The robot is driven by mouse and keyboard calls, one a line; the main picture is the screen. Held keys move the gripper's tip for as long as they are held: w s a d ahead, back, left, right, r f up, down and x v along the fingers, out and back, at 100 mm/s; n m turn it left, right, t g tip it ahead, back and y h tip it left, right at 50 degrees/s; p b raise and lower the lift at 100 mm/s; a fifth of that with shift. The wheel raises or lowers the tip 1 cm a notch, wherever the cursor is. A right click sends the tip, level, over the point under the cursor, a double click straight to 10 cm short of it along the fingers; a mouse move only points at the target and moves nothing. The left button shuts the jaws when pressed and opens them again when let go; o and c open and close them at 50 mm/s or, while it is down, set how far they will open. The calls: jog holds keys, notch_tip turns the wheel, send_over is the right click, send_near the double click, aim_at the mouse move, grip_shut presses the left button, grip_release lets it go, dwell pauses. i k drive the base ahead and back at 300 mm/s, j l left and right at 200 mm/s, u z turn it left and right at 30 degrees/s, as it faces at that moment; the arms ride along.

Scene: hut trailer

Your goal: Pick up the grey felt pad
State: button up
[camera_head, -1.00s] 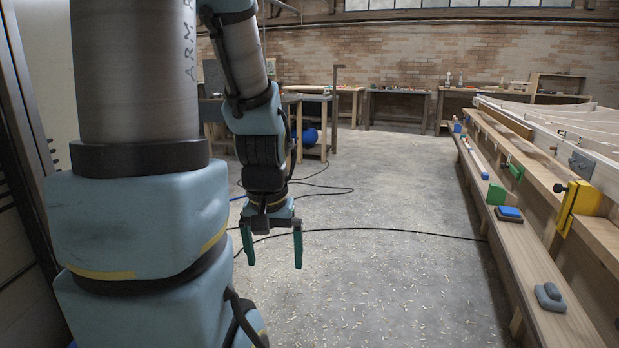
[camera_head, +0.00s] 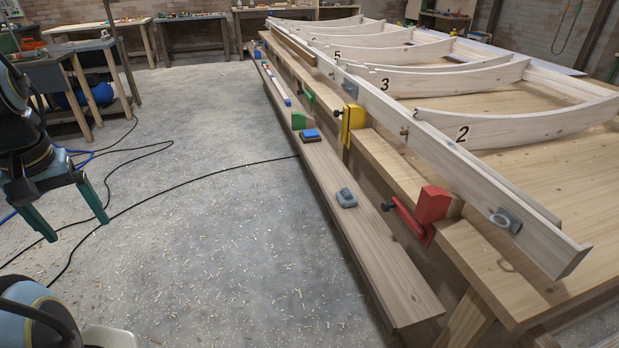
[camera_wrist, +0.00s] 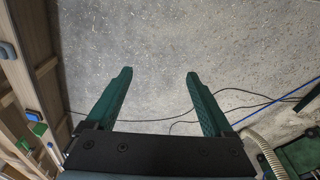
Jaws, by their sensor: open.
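A small grey pad-like piece (camera_head: 346,197) with a raised grey lump on top lies on the low wooden plank beside the workbench, right of centre in the head view. It seems to show at the left edge of the wrist view (camera_wrist: 8,50). Other flat grey pieces are on the long pale beam: one (camera_head: 505,220) with a pale ring on it, and one (camera_head: 349,88) farther back. I cannot tell for certain which is felt. My gripper (camera_head: 77,230) hangs over the floor at far left, well away from them. In the wrist view its green fingers (camera_wrist: 158,74) are apart with nothing between.
The plank (camera_head: 385,270) also carries a blue-topped block (camera_head: 310,135) and a green block (camera_head: 299,120). Red (camera_head: 425,215) and yellow (camera_head: 352,122) clamps stick out from the bench above it. Black cables (camera_head: 190,183) cross the floor, which is otherwise open.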

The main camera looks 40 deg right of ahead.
aim_at(346, 196)
jog(key=i+l+z, duration=0.35)
jog(key=i, duration=0.15)
jog(key=i+l+z, duration=0.2)
jog(key=i+z, duration=0.15)
jog(key=i, duration=0.15)
jog(key=i+z, duration=0.4)
jog(key=i+l, duration=0.05)
jog(key=i, duration=0.05)
